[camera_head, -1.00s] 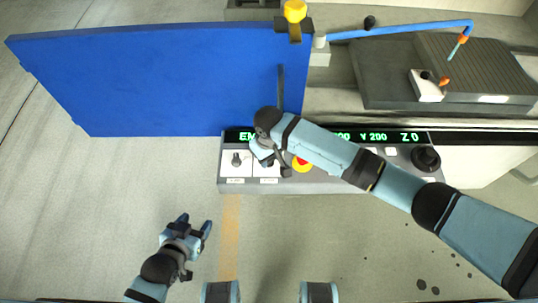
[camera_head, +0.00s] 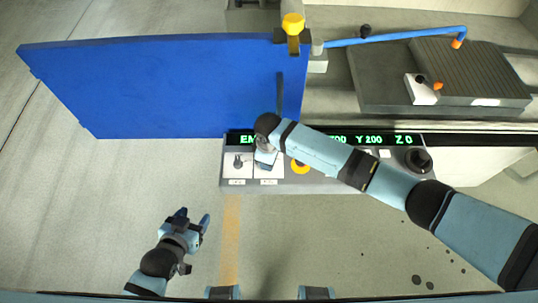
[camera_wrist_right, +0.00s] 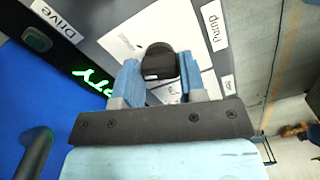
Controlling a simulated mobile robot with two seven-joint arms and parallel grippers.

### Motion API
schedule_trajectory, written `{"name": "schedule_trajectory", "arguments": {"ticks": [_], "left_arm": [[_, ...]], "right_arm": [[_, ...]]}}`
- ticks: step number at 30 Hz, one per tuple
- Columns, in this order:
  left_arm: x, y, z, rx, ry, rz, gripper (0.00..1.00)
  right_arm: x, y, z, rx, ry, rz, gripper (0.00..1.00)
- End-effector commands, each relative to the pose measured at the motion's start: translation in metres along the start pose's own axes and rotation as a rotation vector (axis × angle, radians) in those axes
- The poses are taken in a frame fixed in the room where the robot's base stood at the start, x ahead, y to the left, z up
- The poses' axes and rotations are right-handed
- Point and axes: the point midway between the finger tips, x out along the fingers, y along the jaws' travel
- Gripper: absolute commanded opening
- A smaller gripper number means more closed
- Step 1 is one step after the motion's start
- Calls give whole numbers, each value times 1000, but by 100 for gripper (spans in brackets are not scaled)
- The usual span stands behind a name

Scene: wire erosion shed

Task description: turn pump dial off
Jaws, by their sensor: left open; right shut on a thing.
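The grey control panel (camera_head: 330,184) stands under the blue door. My right gripper (camera_head: 266,160) reaches down onto its second dial from the left. In the right wrist view its blue fingers (camera_wrist_right: 157,85) are shut on a black dial (camera_wrist_right: 159,62), which sits on a white plate. A "Pump" label (camera_wrist_right: 213,27) lies beside that plate. The gripper mostly hides this dial in the head view. Another dial (camera_head: 238,162) stands free to its left. My left gripper (camera_head: 185,226) is open and empty over the floor, apart from the panel.
A yellow-and-red stop button (camera_head: 299,167) sits just right of the held dial, partly under my right arm. A large black knob (camera_head: 418,160) is at the panel's right end. The blue door (camera_head: 170,85) stands behind the panel. Open floor lies in front.

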Motion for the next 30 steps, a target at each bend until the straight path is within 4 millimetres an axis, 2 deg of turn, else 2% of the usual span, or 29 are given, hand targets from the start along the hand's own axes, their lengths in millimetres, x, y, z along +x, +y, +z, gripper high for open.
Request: {"name": "schedule_trajectory", "arguments": {"ticks": [12, 30], "left_arm": [[-7, 0, -5, -4, -7, -5, 59], [-8, 0, -7, -5, -6, -4, 59]], "right_arm": [[-2, 1, -1, -262, 2, 0, 15], [-1, 0, -1, -334, 3, 1, 15]]}}
